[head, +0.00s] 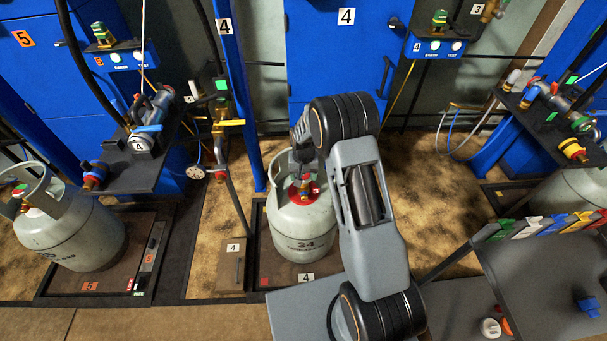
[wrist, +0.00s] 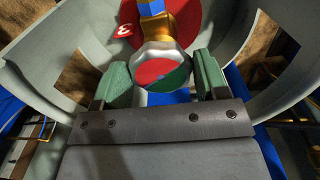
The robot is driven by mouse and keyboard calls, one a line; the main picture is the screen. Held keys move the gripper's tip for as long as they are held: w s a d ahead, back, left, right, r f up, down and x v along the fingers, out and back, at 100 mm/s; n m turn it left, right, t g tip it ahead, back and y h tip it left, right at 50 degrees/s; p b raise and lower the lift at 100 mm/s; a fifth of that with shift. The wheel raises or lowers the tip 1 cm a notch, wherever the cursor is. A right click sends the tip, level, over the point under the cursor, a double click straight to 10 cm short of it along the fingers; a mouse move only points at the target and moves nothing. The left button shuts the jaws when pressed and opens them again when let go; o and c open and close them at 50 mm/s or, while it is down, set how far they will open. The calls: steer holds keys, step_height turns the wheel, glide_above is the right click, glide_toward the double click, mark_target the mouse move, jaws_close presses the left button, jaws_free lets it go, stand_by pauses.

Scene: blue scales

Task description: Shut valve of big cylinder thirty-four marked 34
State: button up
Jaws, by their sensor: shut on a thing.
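The big grey cylinder marked 34 (head: 305,240) stands upright on the bay 4 floor plate, in the middle of the head view. Its valve knob (wrist: 162,75) has a silver rim and a half red, half green top. Below the knob are a brass valve body (wrist: 157,27) and a red collar (wrist: 195,18). My gripper (wrist: 160,82) is inside the cylinder's guard ring (wrist: 35,60), its green-padded jaws shut on the knob from both sides. In the head view my gripper (head: 303,160) reaches down over the cylinder top, and my arm hides part of the cylinder's right side.
Another grey cylinder (head: 75,235) stands on the bay 5 plate at left. A black shelf (head: 150,175) with a scale-filling fitting marked 4 is left of my arm. A grey table (head: 545,275) with coloured tags stands at right. A hose hangs beside the blue post.

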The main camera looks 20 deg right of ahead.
mark_target(303, 176)
steer(key=m, duration=0.5)
steer(key=shift+w+a, duration=0.1)
steer(key=shift+m, duration=0.4)
stand_by(0.3)
steer(key=o, duration=0.9)
step_height(303, 176, up, 14)
steer(key=p, duration=0.2)
steer(key=shift+p, duration=0.3)
steer(key=shift+f, duration=0.1)
